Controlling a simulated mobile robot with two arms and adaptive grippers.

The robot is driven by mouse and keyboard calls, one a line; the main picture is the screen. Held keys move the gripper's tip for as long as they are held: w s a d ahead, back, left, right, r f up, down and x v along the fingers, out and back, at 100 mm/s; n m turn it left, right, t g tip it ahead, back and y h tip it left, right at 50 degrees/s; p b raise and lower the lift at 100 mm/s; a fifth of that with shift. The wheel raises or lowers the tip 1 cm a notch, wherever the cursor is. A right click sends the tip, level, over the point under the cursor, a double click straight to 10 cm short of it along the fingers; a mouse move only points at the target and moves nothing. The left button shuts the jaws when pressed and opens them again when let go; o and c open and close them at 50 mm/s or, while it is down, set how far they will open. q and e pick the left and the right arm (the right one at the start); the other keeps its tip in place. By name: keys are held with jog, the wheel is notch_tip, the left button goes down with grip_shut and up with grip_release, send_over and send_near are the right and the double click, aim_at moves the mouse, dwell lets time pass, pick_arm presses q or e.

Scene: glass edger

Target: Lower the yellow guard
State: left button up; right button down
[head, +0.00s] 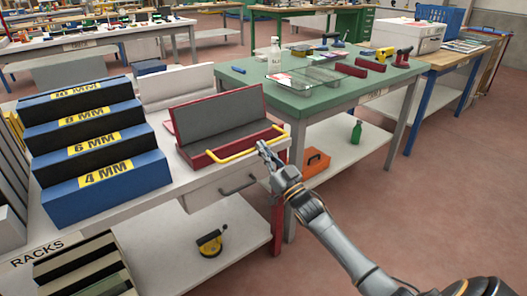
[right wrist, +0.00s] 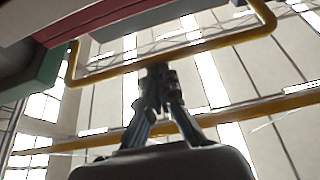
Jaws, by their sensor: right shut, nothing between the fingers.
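The yellow guard (head: 238,152) is a bent bar along the front of a red and grey edger (head: 222,118) on the white bench. It juts out from the edger's front edge. In the right wrist view the yellow guard (right wrist: 112,70) crosses the upper part, seen from below. My right gripper (head: 262,144) is shut and empty, close to the guard's right half. In the right wrist view the right gripper (right wrist: 157,72) has its fingertips right at the bar. I cannot tell whether they touch it. My left gripper is not in view.
Blue racks (head: 105,168) with millimetre labels stand left of the edger. A drawer (head: 222,187) with a dark handle is under the bench top. A green table (head: 310,103) with a bottle, a glass tray and tools stands behind right. The floor at right is clear.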

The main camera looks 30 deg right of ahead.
jog(key=shift+f, duration=0.55)
dwell(0.6)
notch_tip(320, 180, up, 5)
jog(key=p, duration=0.4)
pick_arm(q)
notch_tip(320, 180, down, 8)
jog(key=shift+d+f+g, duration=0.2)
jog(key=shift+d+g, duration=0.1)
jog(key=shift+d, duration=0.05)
pick_arm(e)
jog(key=f+v, duration=0.1)
jog(key=v, duration=1)
jog(key=shift+w, duration=0.2)
